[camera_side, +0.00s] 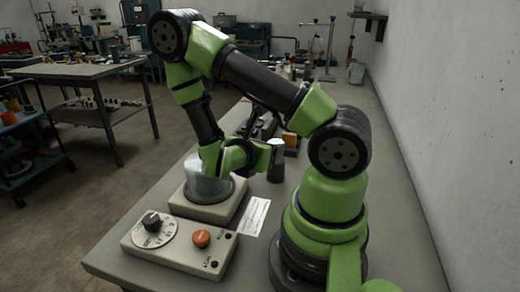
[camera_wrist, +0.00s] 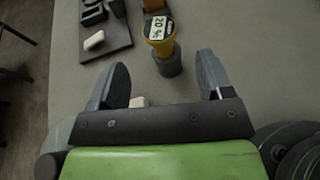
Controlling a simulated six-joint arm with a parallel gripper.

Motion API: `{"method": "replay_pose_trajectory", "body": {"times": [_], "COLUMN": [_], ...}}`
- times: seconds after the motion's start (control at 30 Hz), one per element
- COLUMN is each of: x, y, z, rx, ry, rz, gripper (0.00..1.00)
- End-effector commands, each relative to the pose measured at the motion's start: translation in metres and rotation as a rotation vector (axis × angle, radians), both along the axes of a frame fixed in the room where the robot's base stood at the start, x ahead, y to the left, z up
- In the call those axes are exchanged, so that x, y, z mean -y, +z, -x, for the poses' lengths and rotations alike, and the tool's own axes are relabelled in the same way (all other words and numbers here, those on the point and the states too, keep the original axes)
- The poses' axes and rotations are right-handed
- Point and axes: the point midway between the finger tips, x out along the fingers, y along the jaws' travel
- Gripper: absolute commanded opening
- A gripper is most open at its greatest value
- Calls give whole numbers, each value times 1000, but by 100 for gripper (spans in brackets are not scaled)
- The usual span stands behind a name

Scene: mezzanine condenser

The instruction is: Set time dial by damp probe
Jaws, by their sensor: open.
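The damp probe (camera_wrist: 160,32) has a yellow head with a small pale display and stands upright in a grey cylindrical holder (camera_wrist: 168,62). The display shows digits that look like 20, but it is tilted and small. My gripper (camera_wrist: 162,80) is open and empty, its two fingers spread short of the holder, with the probe apart beyond them. In the side view the time dial (camera_side: 153,222) is a black knob on a round white scale, on a beige control box (camera_side: 180,250); its exact setting is too small to read. My gripper's fingers are hard to make out there.
An orange button (camera_side: 201,238) sits on the control box. A clear glass vessel (camera_side: 202,180) stands on a pale base behind it. A white card (camera_side: 256,217) lies on the bench. A dark tray (camera_wrist: 105,38) holds a white block (camera_wrist: 94,40) left of the probe.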

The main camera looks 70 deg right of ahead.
Motion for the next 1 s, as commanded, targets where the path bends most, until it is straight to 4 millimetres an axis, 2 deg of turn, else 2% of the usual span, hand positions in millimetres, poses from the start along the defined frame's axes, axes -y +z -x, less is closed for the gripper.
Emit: {"method": "replay_pose_trajectory", "body": {"times": [0.07, 0.13, 0.43, 0.8, 1.0], "x": [-6, -10, -12, -12, -32], "y": [2, 3, 11, 79, 69], "z": [-2, -2, -3, -4, -17], "rx": [1, 1, 3, 12, -14], "ry": [3, 2, 0, -3, -145], "rz": [0, -1, -1, -1, -146], "gripper": [73, 62, 61, 61, 61]}}
